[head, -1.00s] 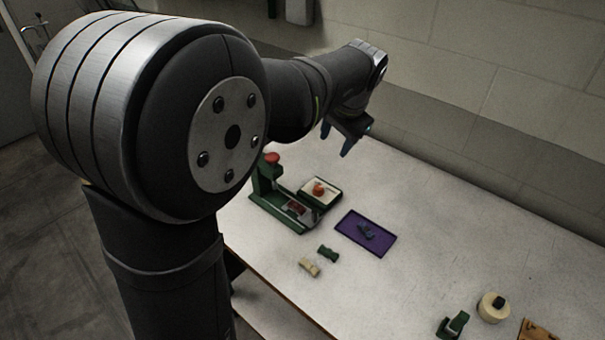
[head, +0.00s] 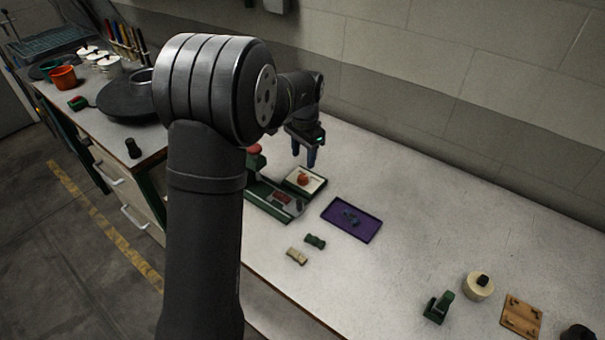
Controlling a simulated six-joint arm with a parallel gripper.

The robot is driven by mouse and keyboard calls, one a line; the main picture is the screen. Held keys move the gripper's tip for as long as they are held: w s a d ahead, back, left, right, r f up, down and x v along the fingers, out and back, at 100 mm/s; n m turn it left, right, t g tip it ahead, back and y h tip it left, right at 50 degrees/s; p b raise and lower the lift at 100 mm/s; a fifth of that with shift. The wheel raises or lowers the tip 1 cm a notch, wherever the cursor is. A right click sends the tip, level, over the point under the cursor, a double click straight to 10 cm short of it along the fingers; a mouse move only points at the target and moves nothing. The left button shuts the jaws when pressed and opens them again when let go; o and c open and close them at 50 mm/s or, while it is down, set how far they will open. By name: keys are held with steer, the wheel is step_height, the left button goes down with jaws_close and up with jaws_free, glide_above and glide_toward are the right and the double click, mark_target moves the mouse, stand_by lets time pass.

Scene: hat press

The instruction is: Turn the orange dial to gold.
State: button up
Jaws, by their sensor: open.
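The orange dial (head: 304,181) sits on a pale square panel (head: 291,184) with a dark green edge, part of the green hat press (head: 262,199). My gripper (head: 303,158) is open and points down, its blue fingers above and just behind the dial in the picture. It seems apart from the dial; the exact height gap is hard to judge. The fingers hold nothing. The markings around the dial, including any gold one, are too small to read. My arm hides part of the press on the left.
A purple tray (head: 337,222) holding small dark pieces lies right of the press. A green piece (head: 315,241) and a beige piece (head: 297,256) lie in front. A cream round object (head: 478,287) and a wooden board (head: 522,316) stand far right.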

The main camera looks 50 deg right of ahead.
mark_target(303, 177)
step_height(303, 177, down, 8)
steer(key=shift+w+r, duration=0.1)
steer(key=shift+w, duration=0.05)
steer(key=shift+c, duration=0.5)
steer(key=c, duration=0.9)
steer(key=shift+n, duration=0.3)
steer(key=n, duration=0.6)
steer(key=shift+d, duration=0.1)
steer(key=n, duration=0.7)
